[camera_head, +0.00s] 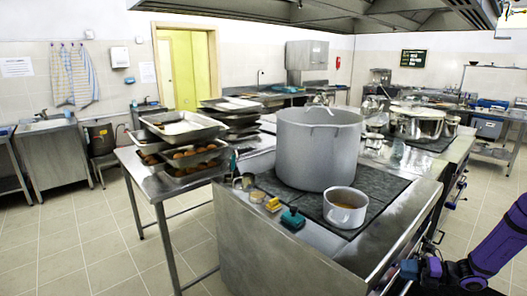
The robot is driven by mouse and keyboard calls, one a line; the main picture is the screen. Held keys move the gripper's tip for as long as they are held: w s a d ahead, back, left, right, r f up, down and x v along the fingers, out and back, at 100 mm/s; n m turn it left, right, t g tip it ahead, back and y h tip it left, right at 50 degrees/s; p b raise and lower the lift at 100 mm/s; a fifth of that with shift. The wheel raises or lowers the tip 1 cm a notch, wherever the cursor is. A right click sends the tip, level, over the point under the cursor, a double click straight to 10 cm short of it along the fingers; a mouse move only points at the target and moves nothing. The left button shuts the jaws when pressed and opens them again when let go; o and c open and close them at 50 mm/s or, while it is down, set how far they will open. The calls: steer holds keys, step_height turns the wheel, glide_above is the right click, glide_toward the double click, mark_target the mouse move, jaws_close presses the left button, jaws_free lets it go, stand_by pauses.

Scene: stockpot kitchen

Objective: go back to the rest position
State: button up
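My purple arm comes in from the right edge and reaches to the lower right corner. Its dark end with my gripper (425,262) is low beside the right side of the steel cooking island (285,265). The fingers are small and dark there, and I cannot tell whether they are open or shut. I see nothing clearly held in them. The big grey stockpot (318,150) stands upright on the dark stove top, well away from my gripper.
Stacked trays (185,127) of food stand on a steel table at left. Lidded pots (418,122) stand behind. Tiled floor (85,240) is open at left and at right.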

steer(key=s+a+r+n+g+h, duration=0.2)
steer(key=a+r+n, duration=0.4)
steer(key=r, duration=0.4)
steer(key=s+a+r+n+g+h, duration=0.35)
steer(key=r+n, duration=0.45)
steer(key=r, duration=0.3)
steer(key=s+a+r+n+g+h, duration=0.2)
steer(key=a+r+n, duration=0.3)
steer(key=r+n, duration=0.4)
steer(key=s+a+r+n+t+h, duration=0.2)
steer(key=s+r+n+h, duration=0.1)
steer(key=s+r+n, duration=0.4)
steer(key=s+a+r+n+t+h, duration=0.3)
steer(key=s+r+n, duration=0.4)
steer(key=s, duration=0.6)
steer(key=shift+s+a+r+n+t, duration=0.25)
steer(key=shift+s+r+n+t, duration=0.1)
steer(key=shift+n, duration=0.25)
